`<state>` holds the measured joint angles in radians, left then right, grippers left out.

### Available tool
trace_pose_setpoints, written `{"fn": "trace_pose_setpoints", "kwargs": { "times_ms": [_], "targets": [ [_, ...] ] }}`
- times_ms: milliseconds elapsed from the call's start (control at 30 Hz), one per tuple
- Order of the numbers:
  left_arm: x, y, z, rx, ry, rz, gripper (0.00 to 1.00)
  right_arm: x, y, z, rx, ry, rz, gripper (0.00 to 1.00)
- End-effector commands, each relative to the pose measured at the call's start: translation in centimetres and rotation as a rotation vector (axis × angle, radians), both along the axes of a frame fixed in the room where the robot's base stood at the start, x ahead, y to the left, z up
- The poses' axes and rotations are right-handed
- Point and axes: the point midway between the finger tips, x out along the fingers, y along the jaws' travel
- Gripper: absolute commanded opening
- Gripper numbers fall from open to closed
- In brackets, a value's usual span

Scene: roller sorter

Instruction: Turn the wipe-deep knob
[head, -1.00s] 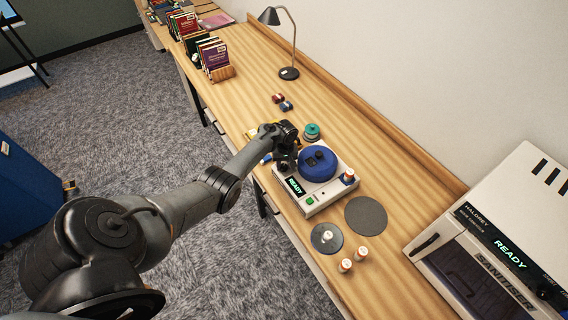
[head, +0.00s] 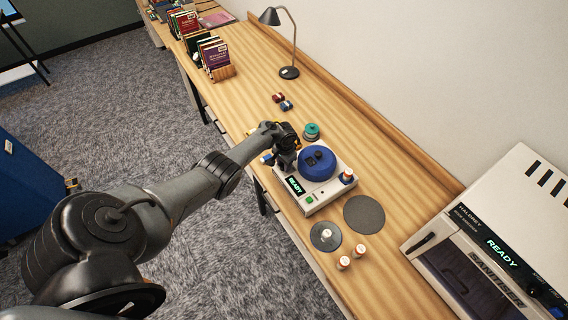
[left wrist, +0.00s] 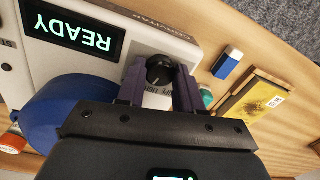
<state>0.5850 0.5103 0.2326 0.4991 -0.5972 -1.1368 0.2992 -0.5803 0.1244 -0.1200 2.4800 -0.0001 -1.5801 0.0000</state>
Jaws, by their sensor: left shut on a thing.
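The white machine with the lit READY screen (head: 296,186) stands on the wooden desk, a round blue part (head: 318,164) on its top. In the left wrist view its READY screen (left wrist: 88,37) appears upside down, with a small dark round knob (left wrist: 160,68) beside it. My left gripper (head: 285,163) is at the machine's left corner, pointing down. In the left wrist view its two fingers (left wrist: 160,80) straddle the knob and are shut on it. The small print by the knob is too unclear to read fully. The head view hides the knob behind the gripper. My right gripper is not in view.
A blue-and-white block (left wrist: 227,63) and a yellow packet (left wrist: 255,97) lie near the knob. A teal spool (head: 312,131) stands behind the machine. Dark discs (head: 364,214) and orange-white bottles (head: 343,263) are in front. A sanitiser (head: 480,270) stands at right.

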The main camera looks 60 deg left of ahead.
Motion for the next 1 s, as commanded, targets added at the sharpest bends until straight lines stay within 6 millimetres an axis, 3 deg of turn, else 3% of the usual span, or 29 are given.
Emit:
{"fn": "trace_pose_setpoints", "kwargs": {
  "times_ms": [500,1000],
  "targets": [
    [-0.03,0.08,0.00,0.001,0.001,-0.410,0.05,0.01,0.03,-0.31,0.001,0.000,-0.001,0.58],
    [-0.08,0.11,0.00,0.000,0.001,-0.531,0.05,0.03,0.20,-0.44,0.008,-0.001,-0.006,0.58]
  ]
}}
